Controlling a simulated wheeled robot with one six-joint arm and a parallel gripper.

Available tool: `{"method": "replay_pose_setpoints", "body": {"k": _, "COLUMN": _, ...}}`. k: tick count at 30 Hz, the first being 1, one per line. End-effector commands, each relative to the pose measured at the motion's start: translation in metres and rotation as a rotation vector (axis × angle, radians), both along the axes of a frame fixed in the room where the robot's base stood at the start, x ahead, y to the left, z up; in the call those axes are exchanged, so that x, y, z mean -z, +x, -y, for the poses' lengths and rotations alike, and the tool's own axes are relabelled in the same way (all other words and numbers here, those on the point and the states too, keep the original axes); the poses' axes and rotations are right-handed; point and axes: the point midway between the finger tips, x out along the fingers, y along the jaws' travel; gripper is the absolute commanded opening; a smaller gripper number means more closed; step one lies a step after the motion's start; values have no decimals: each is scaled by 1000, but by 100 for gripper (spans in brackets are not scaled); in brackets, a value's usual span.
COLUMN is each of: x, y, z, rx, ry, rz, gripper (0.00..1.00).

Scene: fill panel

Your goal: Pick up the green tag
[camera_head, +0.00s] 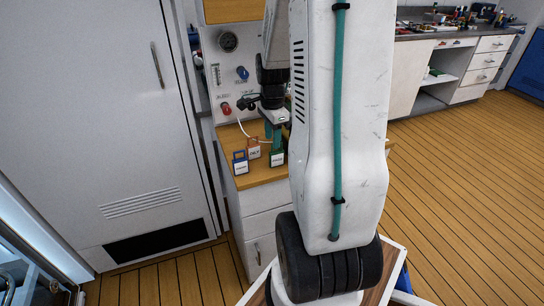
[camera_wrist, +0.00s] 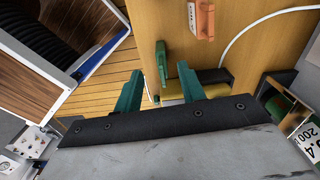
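The green tag (camera_head: 277,158) stands on the wooden counter, with a pale label on its front in the head view. In the wrist view a narrow green piece, seemingly its upper part (camera_wrist: 162,60), shows between the tips of my gripper's teal fingers. My gripper (camera_head: 275,138) points down just above the tag. It is open in the wrist view (camera_wrist: 160,69), with a clear gap between the fingers. I cannot tell whether either finger touches the tag. Its lower part is hidden in the wrist view.
An orange tag (camera_head: 253,149) and a blue tag (camera_head: 240,163) stand left of the green one. A white cord (camera_head: 248,133) lies behind them. The panel with a gauge (camera_head: 228,41) and knobs rises behind the counter (camera_head: 258,174).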

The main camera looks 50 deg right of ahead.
Motion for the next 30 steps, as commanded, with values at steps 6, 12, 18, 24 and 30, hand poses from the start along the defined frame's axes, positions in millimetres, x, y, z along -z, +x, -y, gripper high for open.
{"method": "replay_pose_setpoints", "body": {"k": 6, "x": 24, "y": -3, "z": 13, "rx": 76, "ry": 3, "rz": -4, "gripper": 40}}
{"method": "replay_pose_setpoints", "body": {"k": 12, "x": 47, "y": -5, "z": 12, "rx": 73, "ry": 5, "rz": -4, "gripper": 40}}
{"method": "replay_pose_setpoints", "body": {"k": 18, "x": 77, "y": -7, "z": 13, "rx": 71, "ry": 5, "rz": -5, "gripper": 40}}
{"method": "replay_pose_setpoints", "body": {"k": 24, "x": 89, "y": -6, "z": 13, "rx": 70, "ry": 4, "rz": -3, "gripper": 40}}
{"method": "replay_pose_setpoints", "body": {"k": 30, "x": 89, "y": -6, "z": 13, "rx": 70, "ry": 2, "rz": -2, "gripper": 32}}
